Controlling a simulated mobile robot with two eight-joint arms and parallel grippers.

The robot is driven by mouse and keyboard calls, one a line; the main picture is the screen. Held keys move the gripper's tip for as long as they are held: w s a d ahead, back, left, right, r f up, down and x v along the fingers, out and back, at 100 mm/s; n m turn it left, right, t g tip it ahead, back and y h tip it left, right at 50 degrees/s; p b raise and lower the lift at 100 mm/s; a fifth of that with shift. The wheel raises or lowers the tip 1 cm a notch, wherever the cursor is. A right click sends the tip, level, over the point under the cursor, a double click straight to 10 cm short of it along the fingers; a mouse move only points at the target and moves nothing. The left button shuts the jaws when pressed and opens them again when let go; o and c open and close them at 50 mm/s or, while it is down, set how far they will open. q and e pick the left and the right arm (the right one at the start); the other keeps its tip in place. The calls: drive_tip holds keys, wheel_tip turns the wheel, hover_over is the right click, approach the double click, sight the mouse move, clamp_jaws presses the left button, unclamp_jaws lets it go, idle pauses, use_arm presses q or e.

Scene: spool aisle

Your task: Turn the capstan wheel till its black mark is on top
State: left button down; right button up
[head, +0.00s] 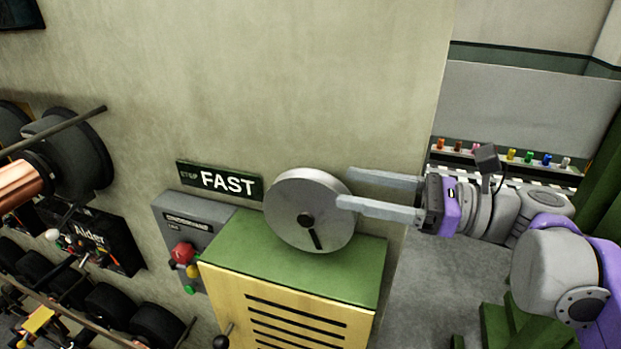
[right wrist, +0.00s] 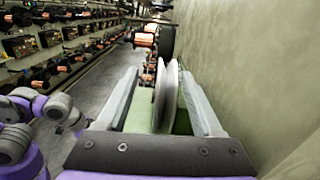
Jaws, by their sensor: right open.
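The capstan wheel (head: 290,195) is a grey disc standing upright above a green-topped yellow cabinet (head: 225,243). Its black mark (head: 316,240) is low on the face, pointing down and slightly right of the hub. My right gripper (head: 344,187) is open at the wheel's right side, one finger in front of the rim and the other farther back. In the right wrist view, the wheel (right wrist: 168,95) shows edge-on between the two spread fingers, with gaps on both sides. My left gripper is not in view.
A sign reading STOP and FAST (head: 220,181) is on the wall behind the wheel. A grey control box with a red button (head: 183,252) stands to its left. Spools (head: 75,150) fill the left side. A shelf with small coloured spools (head: 510,155) is behind my right arm.

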sight(332, 182)
drive_tip(key=shift+w+f, duration=0.2)
drive_tip(key=shift+w, duration=0.3)
drive_tip(key=shift+w+f, duration=0.2)
drive_tip(key=shift+w, duration=0.25)
drive_tip(key=shift+w+a, duration=0.2)
drive_tip(key=shift+w, duration=0.1)
drive_tip(key=a, duration=0.3)
drive_tip(key=shift+s+r, duration=0.15)
drive_tip(key=shift+s, duration=0.15)
drive_tip(key=x, duration=0.3)
drive_tip(key=shift+w+a+p, duration=0.15)
drive_tip(key=shift+w+p, duration=0.2)
drive_tip(key=shift+w, duration=0.1)
drive_tip(key=shift+a, duration=0.4)
drive_tip(key=shift+c, duration=0.3)
clamp_jaws()
